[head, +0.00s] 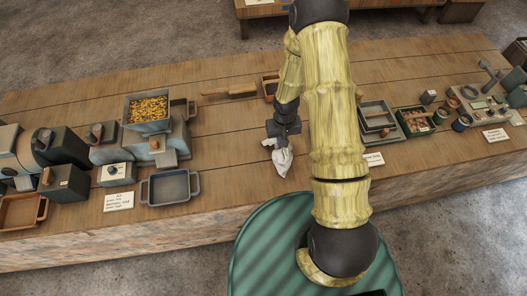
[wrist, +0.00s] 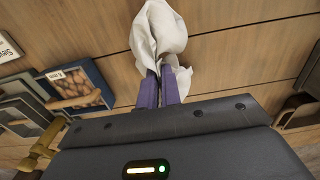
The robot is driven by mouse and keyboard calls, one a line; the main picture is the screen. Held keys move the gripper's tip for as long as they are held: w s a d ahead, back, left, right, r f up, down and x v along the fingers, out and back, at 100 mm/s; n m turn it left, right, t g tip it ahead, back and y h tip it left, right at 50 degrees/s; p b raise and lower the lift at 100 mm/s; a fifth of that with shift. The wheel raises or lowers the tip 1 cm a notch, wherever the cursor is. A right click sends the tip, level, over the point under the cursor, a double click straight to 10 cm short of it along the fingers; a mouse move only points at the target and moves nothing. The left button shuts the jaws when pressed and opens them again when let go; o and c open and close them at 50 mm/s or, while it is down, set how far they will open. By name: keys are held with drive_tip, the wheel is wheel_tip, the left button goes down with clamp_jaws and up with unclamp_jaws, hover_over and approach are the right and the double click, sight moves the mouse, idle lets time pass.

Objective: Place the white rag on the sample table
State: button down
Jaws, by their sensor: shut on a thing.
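The white rag (head: 283,160) is a crumpled cloth over the wooden table (head: 235,165), near its middle front. In the wrist view the rag (wrist: 158,32) is bunched between and beyond the fingertips. My gripper (head: 280,140) is shut on the rag, and in the wrist view its two purple fingers (wrist: 159,88) are close together on the cloth. I cannot tell whether the rag's lower end touches the wood. No label that I can read names the sample table.
A grey empty tray (head: 170,187) and a bin of yellow pieces (head: 148,109) stand to the left. Stacked trays (head: 376,117) and a green box (head: 415,121) stand to the right. A wooden brush-like tool (head: 229,91) lies behind. Bare wood lies left of the rag.

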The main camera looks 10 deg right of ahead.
drive_tip(key=w+a+r+p, duration=0.1)
drive_tip(key=w+a+r, duration=0.2)
drive_tip(key=w+a, duration=0.2)
drive_tip(key=shift+a+r, duration=0.2)
drive_tip(key=shift+a, duration=1.35)
drive_tip(key=shift+w, duration=0.15)
drive_tip(key=w+a+r+n, duration=0.2)
drive_tip(key=w+n, duration=1)
drive_tip(key=n, duration=0.5)
drive_tip(key=shift+n, duration=0.3)
drive_tip(key=s+d+f, duration=0.1)
drive_tip(key=s+f, duration=0.4)
drive_tip(key=s, duration=0.1)
drive_tip(key=s+d+f, duration=0.1)
drive_tip(key=s+f, duration=0.4)
drive_tip(key=s, duration=0.2)
drive_tip(key=s+d+f, duration=0.1)
drive_tip(key=s+f, duration=0.4)
drive_tip(key=s, duration=0.1)
drive_tip(key=shift+s+d, duration=0.2)
drive_tip(key=shift+s, duration=0.2)
